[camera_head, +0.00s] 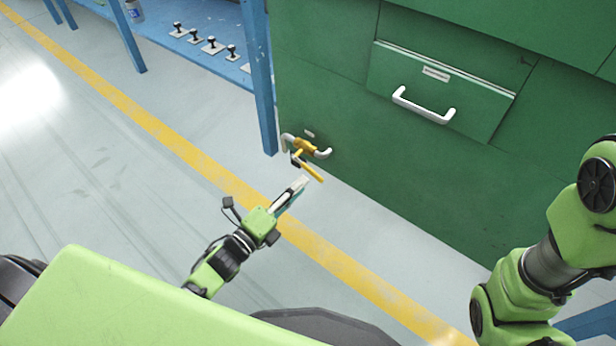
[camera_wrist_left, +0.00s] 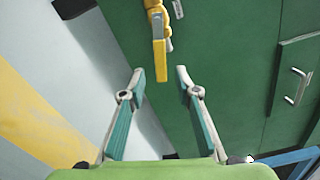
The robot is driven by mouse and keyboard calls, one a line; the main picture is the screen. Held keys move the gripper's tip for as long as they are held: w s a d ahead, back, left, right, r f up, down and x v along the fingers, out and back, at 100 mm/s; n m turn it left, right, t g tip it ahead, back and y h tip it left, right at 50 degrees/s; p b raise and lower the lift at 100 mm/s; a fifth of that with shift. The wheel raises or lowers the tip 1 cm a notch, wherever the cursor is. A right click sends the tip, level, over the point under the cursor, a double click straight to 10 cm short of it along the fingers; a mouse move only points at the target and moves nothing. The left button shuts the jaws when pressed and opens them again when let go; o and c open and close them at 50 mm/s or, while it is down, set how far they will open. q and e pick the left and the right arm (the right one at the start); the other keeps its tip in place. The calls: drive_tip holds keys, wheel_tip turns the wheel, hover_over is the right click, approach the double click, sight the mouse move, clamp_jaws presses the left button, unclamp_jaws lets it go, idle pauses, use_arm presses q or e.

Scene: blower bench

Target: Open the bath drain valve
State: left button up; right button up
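The bath drain valve (camera_head: 305,147) is a yellow fitting on a pale curved pipe, low on the front of the green cabinet. Its yellow lever (camera_head: 312,172) slants down and to the right in the head view. In the left wrist view the lever (camera_wrist_left: 159,58) hangs ahead of the fingertips, in line with the gap between them. My left gripper (camera_head: 301,181) is just below the valve. Its two fingers stand apart with nothing between them in the left wrist view (camera_wrist_left: 158,74). Contact with the lever does not show. My right gripper is out of view.
The green cabinet (camera_head: 350,205) has a drawer (camera_head: 385,75) with a white handle (camera_head: 422,112) above and right of the valve. A blue bench leg (camera_head: 262,90) stands close left of the valve. Open floor with a yellow stripe (camera_head: 170,135) lies to the left.

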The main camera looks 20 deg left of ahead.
use_arm(q)
drive_tip(key=shift+v, duration=2.65)
